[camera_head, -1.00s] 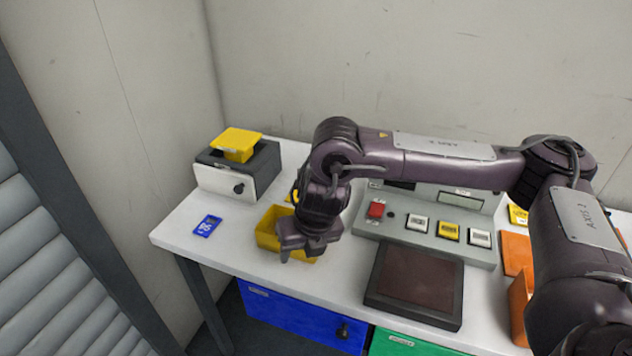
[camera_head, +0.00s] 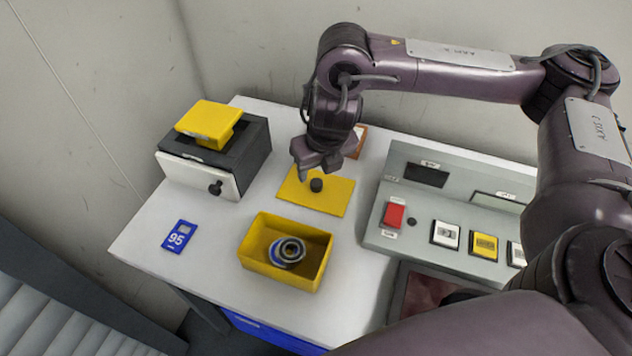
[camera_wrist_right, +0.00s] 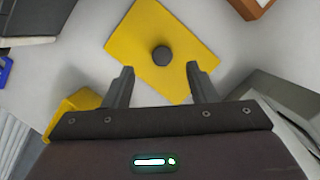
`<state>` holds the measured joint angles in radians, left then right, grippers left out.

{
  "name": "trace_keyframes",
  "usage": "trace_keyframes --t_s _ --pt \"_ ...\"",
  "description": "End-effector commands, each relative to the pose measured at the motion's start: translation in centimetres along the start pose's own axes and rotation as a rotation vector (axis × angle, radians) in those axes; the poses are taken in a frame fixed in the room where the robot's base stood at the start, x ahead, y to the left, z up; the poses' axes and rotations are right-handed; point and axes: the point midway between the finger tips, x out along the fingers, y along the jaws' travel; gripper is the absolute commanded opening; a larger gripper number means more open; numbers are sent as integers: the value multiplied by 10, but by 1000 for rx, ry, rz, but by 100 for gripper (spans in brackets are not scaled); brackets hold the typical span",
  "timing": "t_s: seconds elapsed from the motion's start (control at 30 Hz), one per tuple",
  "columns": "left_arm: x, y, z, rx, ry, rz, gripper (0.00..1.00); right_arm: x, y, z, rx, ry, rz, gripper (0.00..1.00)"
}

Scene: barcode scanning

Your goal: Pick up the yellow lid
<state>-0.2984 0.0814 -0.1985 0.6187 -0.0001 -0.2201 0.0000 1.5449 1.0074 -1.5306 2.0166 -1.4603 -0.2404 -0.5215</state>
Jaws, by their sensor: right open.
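The yellow lid (camera_head: 330,200) is a flat square plate with a dark round knob (camera_head: 316,185), lying on the white table behind the yellow box. In the right wrist view the lid (camera_wrist_right: 140,45) and its knob (camera_wrist_right: 162,56) are just ahead of the fingertips, the knob roughly centred between them. My right gripper (camera_head: 322,172) is above the lid; its fingers (camera_wrist_right: 160,80) are apart with nothing between them. The open yellow box (camera_head: 256,262) holds a blue and grey ring-shaped part (camera_head: 288,251). My left gripper is not in view.
A black and white device (camera_head: 225,165) with a yellow top (camera_head: 207,124) stands at the left. A blue card marked 95 (camera_head: 178,236) lies in front of it. A grey button panel (camera_head: 400,170) stands to the right. An orange-brown object (camera_head: 358,141) is behind the lid.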

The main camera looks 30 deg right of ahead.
Motion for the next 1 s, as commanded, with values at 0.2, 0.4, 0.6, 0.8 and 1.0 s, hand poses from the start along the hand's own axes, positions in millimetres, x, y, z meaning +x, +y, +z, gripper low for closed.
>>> trace_keyframes --t_s 0.2,0.4,0.6,0.8,1.0 --pt "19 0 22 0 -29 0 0 35 -2 -6 3 4 0 52" --pt "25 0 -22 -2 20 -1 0 57 -2 -5 2 2 0 52" --pt "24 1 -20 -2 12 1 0 57 -2 -4 0 -1 1 52" --pt "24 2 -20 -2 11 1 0 57 -2 -4 1 0 0 36" --pt "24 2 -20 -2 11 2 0 57 -3 -4 1 0 0 10"
